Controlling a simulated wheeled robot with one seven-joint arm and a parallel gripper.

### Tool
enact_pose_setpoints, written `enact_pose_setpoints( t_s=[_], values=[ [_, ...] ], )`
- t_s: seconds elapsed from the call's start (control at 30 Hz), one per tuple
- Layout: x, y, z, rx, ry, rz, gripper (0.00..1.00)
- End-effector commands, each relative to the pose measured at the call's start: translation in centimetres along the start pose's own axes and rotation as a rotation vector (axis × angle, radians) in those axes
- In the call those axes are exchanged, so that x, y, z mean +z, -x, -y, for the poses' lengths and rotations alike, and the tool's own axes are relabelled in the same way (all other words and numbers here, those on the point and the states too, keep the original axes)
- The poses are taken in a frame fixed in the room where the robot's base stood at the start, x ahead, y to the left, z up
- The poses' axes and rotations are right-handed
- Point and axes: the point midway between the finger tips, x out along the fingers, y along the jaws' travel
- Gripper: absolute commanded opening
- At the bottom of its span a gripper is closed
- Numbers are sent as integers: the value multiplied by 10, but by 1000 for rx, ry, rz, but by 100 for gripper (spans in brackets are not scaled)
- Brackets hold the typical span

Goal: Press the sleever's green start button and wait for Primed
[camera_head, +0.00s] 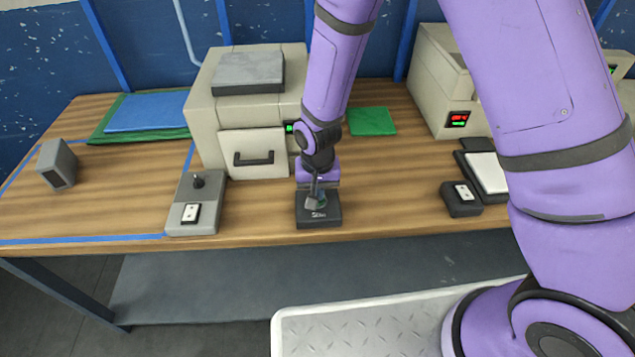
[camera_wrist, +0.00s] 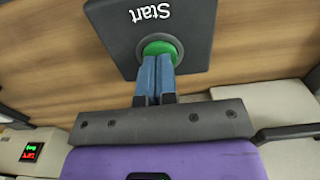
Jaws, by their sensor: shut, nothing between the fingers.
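The green start button (camera_wrist: 160,48) sits on a dark box labelled "Start" (camera_wrist: 195,20) in the wrist view. The same start box (camera_head: 318,216) stands near the table's front edge in the head view. My gripper (camera_wrist: 158,68) is shut and empty, with its fingertips at the button's near edge, overlapping it in the picture. It looks to be touching the button, but whether the button is pushed down I cannot tell. In the head view my gripper (camera_head: 316,197) is right over the start box and partly hides the button. Beige machine (camera_head: 250,118) with a front handle stands behind; its small green display is partly hidden by my arm.
A control box with a joystick (camera_head: 189,218) is left of the start box. A small dark box (camera_head: 461,207) and a white-topped pad (camera_head: 487,172) lie to the right. Another beige machine (camera_head: 433,85) has a red and green display.

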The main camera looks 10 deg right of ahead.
Motion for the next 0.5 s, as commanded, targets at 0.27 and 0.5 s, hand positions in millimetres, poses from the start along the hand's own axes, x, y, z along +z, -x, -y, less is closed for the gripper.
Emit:
enact_pose_setpoints(
  t_s=[0.27,0.5],
  values=[
    [0,-2,0,0,0,0,0],
    [0,-9,0,1,0,2,0]
  ],
)
